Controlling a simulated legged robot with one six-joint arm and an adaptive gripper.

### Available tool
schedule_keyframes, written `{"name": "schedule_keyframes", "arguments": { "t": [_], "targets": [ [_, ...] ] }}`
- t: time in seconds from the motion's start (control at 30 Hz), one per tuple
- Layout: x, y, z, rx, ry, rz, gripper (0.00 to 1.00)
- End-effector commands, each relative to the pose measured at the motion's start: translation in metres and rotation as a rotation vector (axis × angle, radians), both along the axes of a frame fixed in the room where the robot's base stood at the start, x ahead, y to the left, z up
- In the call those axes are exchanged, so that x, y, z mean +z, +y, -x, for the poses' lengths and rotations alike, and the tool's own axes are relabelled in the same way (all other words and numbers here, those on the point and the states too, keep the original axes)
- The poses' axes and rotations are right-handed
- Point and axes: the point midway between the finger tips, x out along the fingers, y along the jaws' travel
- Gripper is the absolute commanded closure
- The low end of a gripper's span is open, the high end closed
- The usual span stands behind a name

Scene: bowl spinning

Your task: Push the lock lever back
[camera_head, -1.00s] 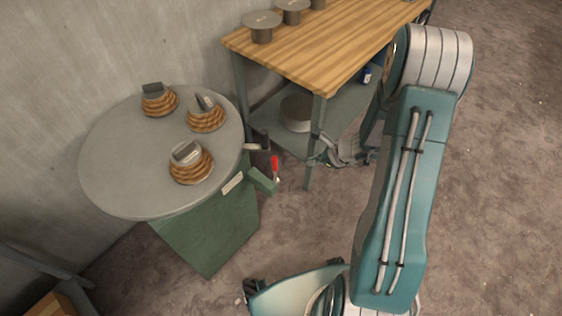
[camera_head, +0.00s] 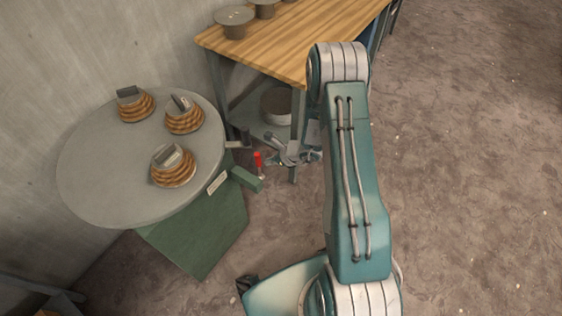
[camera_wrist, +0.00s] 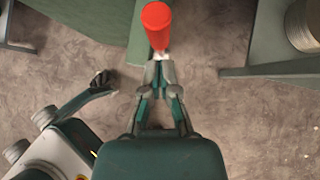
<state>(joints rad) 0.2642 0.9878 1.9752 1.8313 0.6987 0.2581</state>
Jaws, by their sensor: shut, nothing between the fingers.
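The lock lever with its red handle (camera_head: 257,159) stands upright at the right side of the green stand (camera_head: 200,235) under the round grey turntable (camera_head: 85,190). In the wrist view the red handle (camera_wrist: 157,25) is at the top centre, seen end-on. My gripper (camera_wrist: 160,68) is shut and empty, its fingertips just below the red handle in that picture. Whether the tips touch the lever cannot be told.
Several ribbed brown stacks with grey blocks (camera_head: 172,165) sit on the turntable. A green arm (camera_head: 246,179) juts from the stand beside the lever. A wooden table (camera_head: 290,40) with a lower shelf and a round pot (camera_head: 277,106) stands behind. The floor at right is clear.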

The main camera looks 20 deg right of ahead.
Motion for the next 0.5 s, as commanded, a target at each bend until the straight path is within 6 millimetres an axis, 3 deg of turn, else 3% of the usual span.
{"name": "schedule_keyframes", "arguments": {
  "t": [0.5],
  "targets": [
    [-0.0004, 0.0096, -0.0082, -0.001, 0.001, 0.0, 1.0]
  ]
}}
